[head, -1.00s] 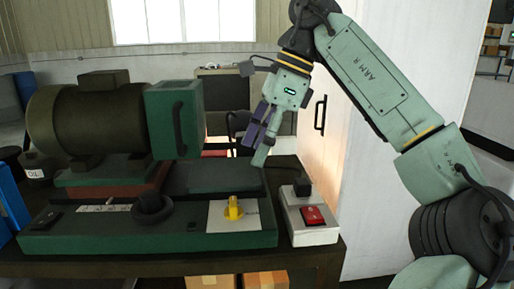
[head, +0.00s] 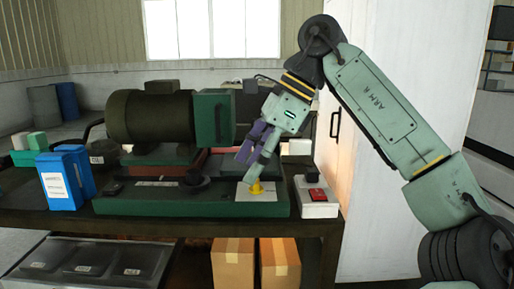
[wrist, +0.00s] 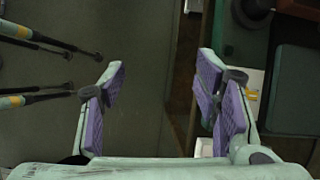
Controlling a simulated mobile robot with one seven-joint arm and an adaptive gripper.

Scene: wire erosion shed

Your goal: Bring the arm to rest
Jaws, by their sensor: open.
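My gripper (head: 254,157) is open and empty, its fingers with purple pads pointing down and to the left. In the head view its fingertips overlap the yellow knob (head: 256,188) on the machine's front panel; I cannot tell the gap in depth from that view. In the wrist view the two fingers (wrist: 160,95) stand wide apart with only the dark floor and a bench edge between them. A bit of yellow shows beside the right finger there.
The green machine with its motor (head: 150,118) stands on a dark bench (head: 60,220). A switch box with a red switch (head: 317,195) sits right of it. Blue boxes (head: 62,182) stand at the left. Cardboard boxes (head: 233,262) are below. A white cabinet (head: 370,200) rises behind my arm.

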